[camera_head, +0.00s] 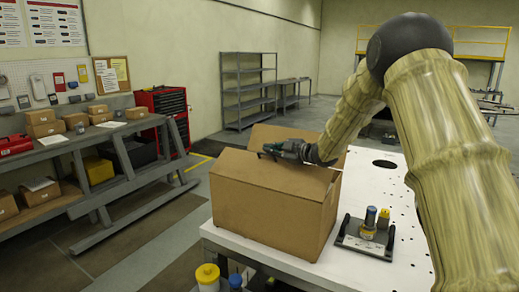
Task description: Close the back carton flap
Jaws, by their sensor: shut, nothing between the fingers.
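A brown cardboard carton (262,217) stands on the white table. Its near top flap (265,174) lies roughly flat over the opening. The back flap (272,133) stands raised behind my gripper and is partly hidden by it and my arm. My gripper (263,152) is shut and empty, pointing left above the carton's top, between the near flap and the raised back flap. I cannot tell whether it touches the back flap.
A dark fixture plate (362,246) with small blue and yellow-topped parts sits right of the carton on the white table (338,276). A yellow-lidded container (207,274) is below the table's near edge. A grey workbench (80,142) with small boxes stands at left.

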